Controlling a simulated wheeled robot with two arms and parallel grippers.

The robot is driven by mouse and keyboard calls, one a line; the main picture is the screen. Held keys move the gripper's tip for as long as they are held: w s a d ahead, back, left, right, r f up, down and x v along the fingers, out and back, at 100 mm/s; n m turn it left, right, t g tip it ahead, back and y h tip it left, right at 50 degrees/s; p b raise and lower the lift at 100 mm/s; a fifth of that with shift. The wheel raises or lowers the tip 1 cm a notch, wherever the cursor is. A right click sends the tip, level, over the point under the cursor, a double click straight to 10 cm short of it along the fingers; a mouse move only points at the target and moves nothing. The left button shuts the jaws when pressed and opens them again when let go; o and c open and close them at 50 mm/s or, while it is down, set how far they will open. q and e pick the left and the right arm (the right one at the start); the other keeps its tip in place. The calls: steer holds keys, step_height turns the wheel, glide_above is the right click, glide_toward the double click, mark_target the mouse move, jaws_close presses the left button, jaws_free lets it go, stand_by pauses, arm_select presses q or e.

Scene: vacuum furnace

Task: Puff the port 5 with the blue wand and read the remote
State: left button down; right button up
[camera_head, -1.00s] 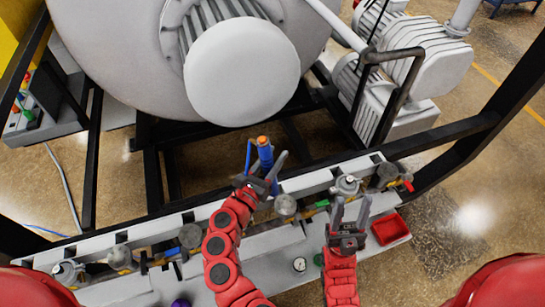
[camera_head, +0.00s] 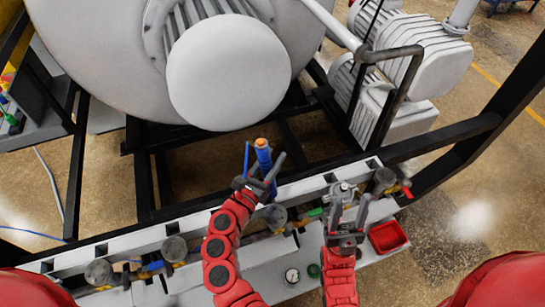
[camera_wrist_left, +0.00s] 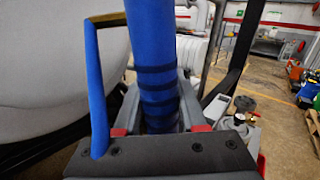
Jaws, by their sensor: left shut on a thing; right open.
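The blue wand (camera_head: 264,157) has an orange tip and stands nearly upright in my left gripper (camera_head: 262,176), above the white rail. In the left wrist view the wand (camera_wrist_left: 154,70) is a thick blue tube with dark bands and a thin blue side tube, between the jaws of my left gripper (camera_wrist_left: 158,125). My right gripper (camera_head: 347,222) is open and empty, by a grey port fitting (camera_head: 342,190) on the rail. More grey port fittings (camera_head: 174,248) sit along the rail. I cannot read any port number or remote display.
A white rail (camera_head: 128,240) runs in front of the black frame. A large grey furnace body (camera_head: 110,60) and pumps (camera_head: 425,55) stand behind.

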arm_select(q)
step_height(320, 180, down, 8)
steer(key=b, duration=0.6)
steer(key=shift+d, duration=0.1)
steer(key=shift+f+b, duration=0.1)
steer(key=shift+b, duration=0.4)
steer(key=shift+s, duration=0.1)
steer(key=shift+f, duration=0.15)
